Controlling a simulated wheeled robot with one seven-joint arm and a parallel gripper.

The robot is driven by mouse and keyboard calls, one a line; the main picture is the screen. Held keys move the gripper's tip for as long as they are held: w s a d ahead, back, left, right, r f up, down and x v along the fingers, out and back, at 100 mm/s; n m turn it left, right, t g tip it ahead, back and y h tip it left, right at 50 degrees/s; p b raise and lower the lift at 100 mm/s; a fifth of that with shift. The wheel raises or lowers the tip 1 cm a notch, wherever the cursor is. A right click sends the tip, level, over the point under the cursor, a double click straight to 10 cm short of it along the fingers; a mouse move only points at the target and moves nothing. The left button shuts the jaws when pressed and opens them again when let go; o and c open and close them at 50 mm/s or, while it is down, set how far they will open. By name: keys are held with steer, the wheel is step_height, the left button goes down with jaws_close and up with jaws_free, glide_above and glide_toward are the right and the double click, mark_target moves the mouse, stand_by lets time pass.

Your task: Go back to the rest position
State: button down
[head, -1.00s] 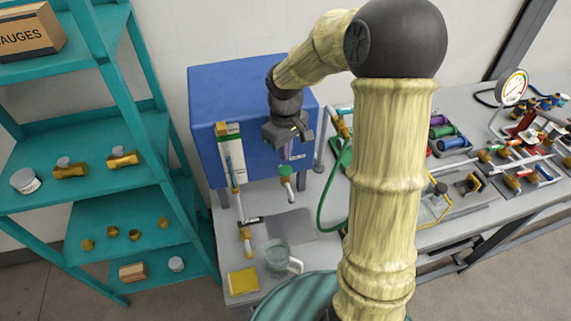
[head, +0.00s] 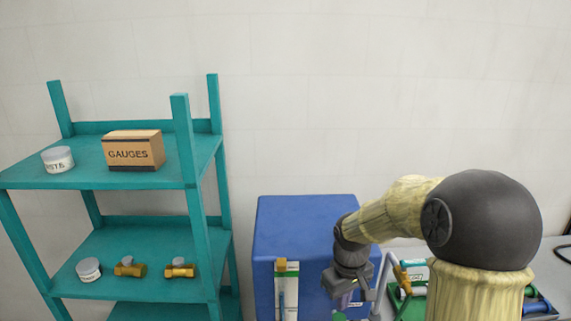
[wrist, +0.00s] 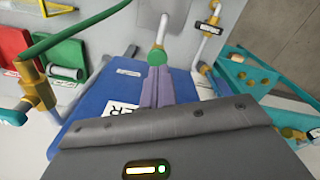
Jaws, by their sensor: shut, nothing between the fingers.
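My gripper (head: 347,290) is in front of the right part of the blue box (head: 300,228) in the head view, at the end of my bent arm. In the wrist view its two purple fingers (wrist: 157,78) lie together with nothing between them. The blue box shows beneath them there, with a white label partly hidden by the gripper body. A green knob (wrist: 158,56) on a white pipe appears just beyond the fingertips; I cannot tell how far away it is.
A teal shelf (head: 118,255) stands at the left with a GAUGES carton (head: 134,150), a white jar (head: 58,159) and brass fittings (head: 130,268). A green hose (wrist: 85,32) and brass valve (wrist: 38,92) are at left in the wrist view. The upper wall is clear.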

steer(key=s+m+t, duration=0.2)
steer(key=s+m, duration=0.3)
steer(key=s, duration=0.7)
steer(key=shift+s, duration=0.25)
